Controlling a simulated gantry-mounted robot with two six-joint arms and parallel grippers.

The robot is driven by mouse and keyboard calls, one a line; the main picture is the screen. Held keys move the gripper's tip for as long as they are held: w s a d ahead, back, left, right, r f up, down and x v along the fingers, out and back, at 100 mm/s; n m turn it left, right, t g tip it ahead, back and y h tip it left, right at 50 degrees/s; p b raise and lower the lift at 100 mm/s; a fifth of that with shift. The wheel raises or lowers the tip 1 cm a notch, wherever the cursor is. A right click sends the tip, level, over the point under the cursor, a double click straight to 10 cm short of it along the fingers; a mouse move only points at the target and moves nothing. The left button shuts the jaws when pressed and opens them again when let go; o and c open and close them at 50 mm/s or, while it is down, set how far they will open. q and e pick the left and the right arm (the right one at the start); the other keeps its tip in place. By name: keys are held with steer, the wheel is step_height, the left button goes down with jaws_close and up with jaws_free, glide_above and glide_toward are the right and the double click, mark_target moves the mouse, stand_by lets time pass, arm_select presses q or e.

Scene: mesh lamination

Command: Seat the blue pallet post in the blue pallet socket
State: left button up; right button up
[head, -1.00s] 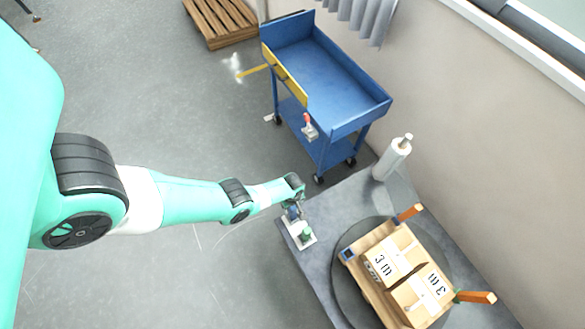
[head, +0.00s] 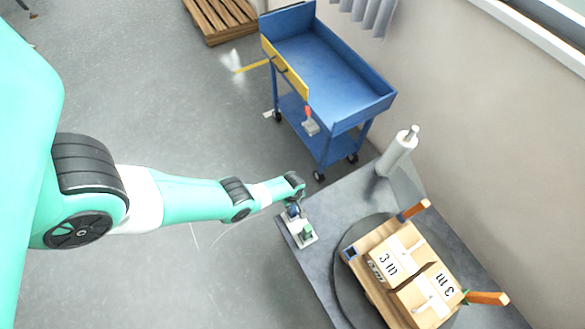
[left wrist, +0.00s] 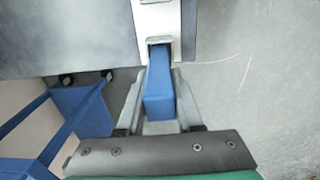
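The blue post (left wrist: 159,88) stands between the two fingers of my left gripper (left wrist: 159,78), which lie against its sides with no clear gap. Its far end is at a slot of the pale rack (left wrist: 157,22), and I cannot tell whether it is still inside. In the head view my left gripper (head: 293,203) is at the same rack (head: 302,239), and the post shows as a small blue patch. The blue socket (head: 350,252) is at the near-left corner of the wooden pallet (head: 372,242), apart from the post. My right gripper is not in view.
Cartons (head: 400,255) sit on the pallet, on a dark round turntable (head: 342,275). Orange posts (head: 414,209) stand at two other corners. A green post (head: 307,231) is in the rack. A film roll (head: 397,152) and blue cart (head: 325,75) are behind.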

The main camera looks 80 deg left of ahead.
arm_select(q)
jaws_close()
stand_by(1.0)
